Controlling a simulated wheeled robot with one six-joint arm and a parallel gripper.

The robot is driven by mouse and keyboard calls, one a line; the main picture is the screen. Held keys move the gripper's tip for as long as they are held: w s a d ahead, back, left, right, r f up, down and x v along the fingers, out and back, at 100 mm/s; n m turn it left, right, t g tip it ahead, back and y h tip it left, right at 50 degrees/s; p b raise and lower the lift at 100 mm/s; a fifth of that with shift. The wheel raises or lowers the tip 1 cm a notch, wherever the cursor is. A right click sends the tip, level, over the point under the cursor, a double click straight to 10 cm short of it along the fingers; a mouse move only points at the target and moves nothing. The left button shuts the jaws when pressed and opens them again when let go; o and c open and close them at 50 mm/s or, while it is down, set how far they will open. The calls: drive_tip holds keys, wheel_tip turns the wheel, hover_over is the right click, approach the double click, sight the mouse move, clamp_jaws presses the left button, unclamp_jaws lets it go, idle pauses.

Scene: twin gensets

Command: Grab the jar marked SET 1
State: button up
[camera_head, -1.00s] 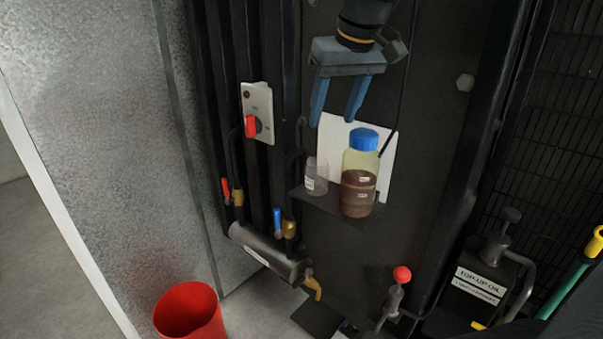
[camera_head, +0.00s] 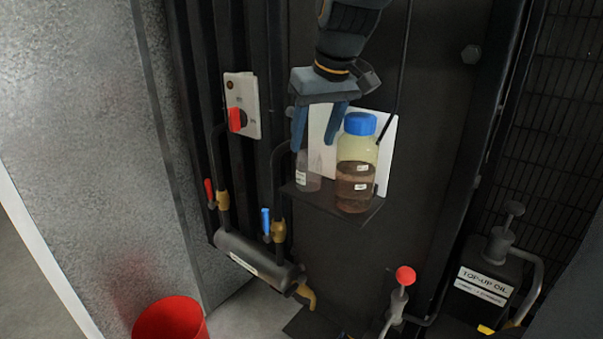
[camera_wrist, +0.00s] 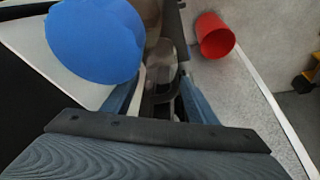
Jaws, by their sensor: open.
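A small clear jar (camera_head: 308,180) with a white label stands on the left of a dark shelf (camera_head: 335,199). A larger bottle (camera_head: 356,180) with a blue cap and dark brown liquid stands at its right. Labels on both are too small to read, so I cannot tell which is marked SET 1. My gripper (camera_head: 314,143) is open and points down over the small jar, its fingers overlapping the jar's upper part in the head view. In the wrist view a clear, greyish shape (camera_wrist: 162,72) shows between the fingers, with the blue cap (camera_wrist: 95,40) beside the left finger.
A white card (camera_head: 386,135) stands behind the bottle. A switch plate with a red knob (camera_head: 237,120) is at the left. Below are red and blue valve handles, a horizontal cylinder (camera_head: 250,257), a red-knobbed lever (camera_head: 404,276), a red bucket (camera_head: 170,322) and a top-up oil can (camera_head: 485,280).

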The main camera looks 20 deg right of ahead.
sight(309, 154)
drive_tip(key=shift+p+x, duration=0.85)
drive_tip(key=shift+x, duration=1.9)
drive_tip(key=shift+s, duration=0.1)
drive_tip(key=c, duration=0.8)
